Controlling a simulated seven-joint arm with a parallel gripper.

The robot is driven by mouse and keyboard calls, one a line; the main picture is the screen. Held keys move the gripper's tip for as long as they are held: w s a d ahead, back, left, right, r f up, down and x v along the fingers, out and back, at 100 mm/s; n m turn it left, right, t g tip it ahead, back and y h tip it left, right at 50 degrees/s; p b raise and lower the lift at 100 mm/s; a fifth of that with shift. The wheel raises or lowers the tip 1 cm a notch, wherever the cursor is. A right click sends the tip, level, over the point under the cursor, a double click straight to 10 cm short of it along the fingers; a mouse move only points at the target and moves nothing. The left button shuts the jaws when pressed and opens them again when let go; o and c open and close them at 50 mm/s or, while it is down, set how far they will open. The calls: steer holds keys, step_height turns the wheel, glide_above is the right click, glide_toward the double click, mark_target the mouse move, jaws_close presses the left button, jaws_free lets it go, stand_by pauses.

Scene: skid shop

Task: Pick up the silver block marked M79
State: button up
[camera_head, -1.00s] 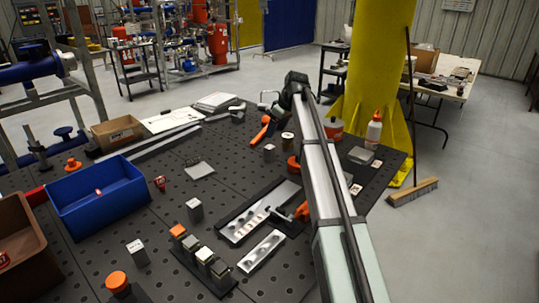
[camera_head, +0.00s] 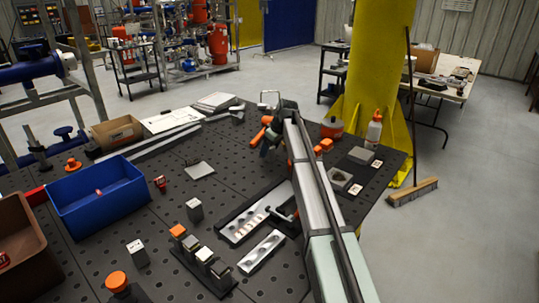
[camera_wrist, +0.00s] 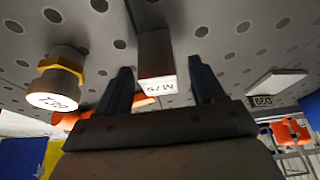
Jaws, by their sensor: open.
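A silver block (camera_wrist: 155,52) with a white end face stands in the wrist view, between the two fingers of my gripper (camera_wrist: 160,70). Its lettering is upside down and small, and looks like M79. My gripper is open, with one finger on each side of the block and dark gaps between. I cannot tell how deep the block sits between the fingers. In the head view my gripper (camera_head: 266,145) is over the dark perforated table (camera_head: 228,180), and it hides the block there.
A brass hex fitting with a white round top (camera_wrist: 52,98) stands left of the block in the wrist view. In the head view, a long tray (camera_head: 235,232) lies nearer, a blue bin (camera_head: 85,210) stands left, and orange parts (camera_head: 322,147) lie to the right.

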steer(key=shift+x, duration=1.15)
steer(key=c, duration=1.2)
